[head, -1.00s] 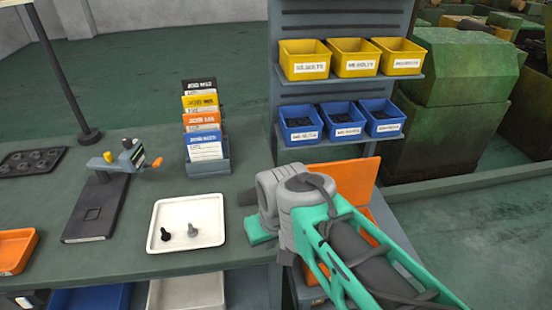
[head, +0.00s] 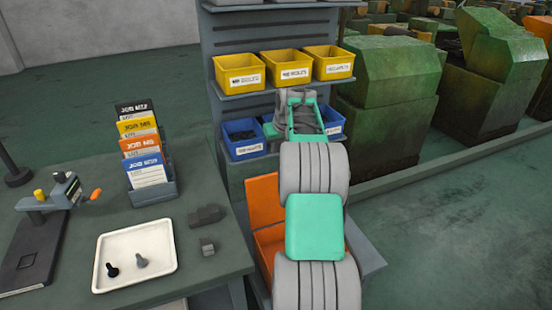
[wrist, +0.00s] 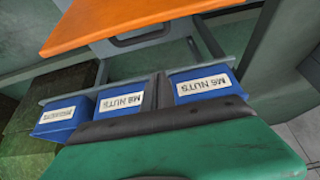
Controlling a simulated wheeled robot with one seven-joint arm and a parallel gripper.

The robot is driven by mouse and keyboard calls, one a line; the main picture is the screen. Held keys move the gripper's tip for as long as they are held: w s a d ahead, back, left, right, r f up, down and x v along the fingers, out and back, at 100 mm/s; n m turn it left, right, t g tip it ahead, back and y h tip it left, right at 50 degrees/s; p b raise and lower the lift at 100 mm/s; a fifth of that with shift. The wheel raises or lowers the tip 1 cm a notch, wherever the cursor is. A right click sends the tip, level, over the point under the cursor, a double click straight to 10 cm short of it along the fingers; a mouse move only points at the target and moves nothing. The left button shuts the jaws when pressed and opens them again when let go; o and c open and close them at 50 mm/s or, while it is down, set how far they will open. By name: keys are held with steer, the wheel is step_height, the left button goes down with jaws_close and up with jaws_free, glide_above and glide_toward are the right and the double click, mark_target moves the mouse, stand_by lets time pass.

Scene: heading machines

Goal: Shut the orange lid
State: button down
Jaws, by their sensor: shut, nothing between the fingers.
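The orange lid (head: 263,200) stands raised, leaning back, at the rear of an orange box (head: 270,240) beside the workbench in the head view. My arm covers the right part of lid and box. The orange lid also fills the top of the wrist view (wrist: 150,20), apart from my gripper. My gripper (wrist: 163,95) shows as dark fingers at the edge of the green hand; it is shut and empty, in front of the blue bins. In the head view the fingers are hidden or too unclear to pick out.
Blue bins (head: 242,138) and yellow bins (head: 240,75) sit on the rack behind the box. On the bench (head: 205,280) are a white tray (head: 135,255) with two bolts, a card holder (head: 152,190) and grey blocks. Open floor lies to the right.

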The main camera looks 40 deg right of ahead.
step_height(320, 180, down, 8)
steer(key=p, duration=0.1)
steer(key=shift+f+p, duration=0.2)
steer(key=shift+p, duration=0.1)
steer(key=shift+d, duration=0.1)
steer(key=shift+s+f, duration=0.1)
